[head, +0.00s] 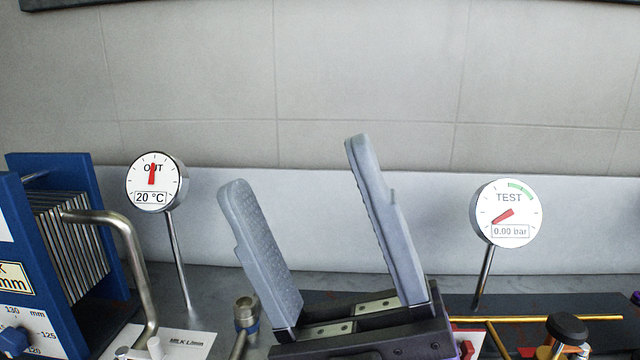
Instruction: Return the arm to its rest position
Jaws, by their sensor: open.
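My gripper (295,168) stands in the middle of the head view with its two grey fingers pointing up. The fingers are wide apart and nothing is between them. The gripper's dark base shows at the bottom edge; the rest of my arm is out of view. The gripper covers part of the bench behind it.
A blue plate pack (65,235) with a bent steel pipe (130,245) stands at the left. An OUT gauge (153,182) reads 20 °C. A TEST gauge (506,213) reads 0.00 bar. A brass pipe (540,319) and black knob (567,328) are lower right.

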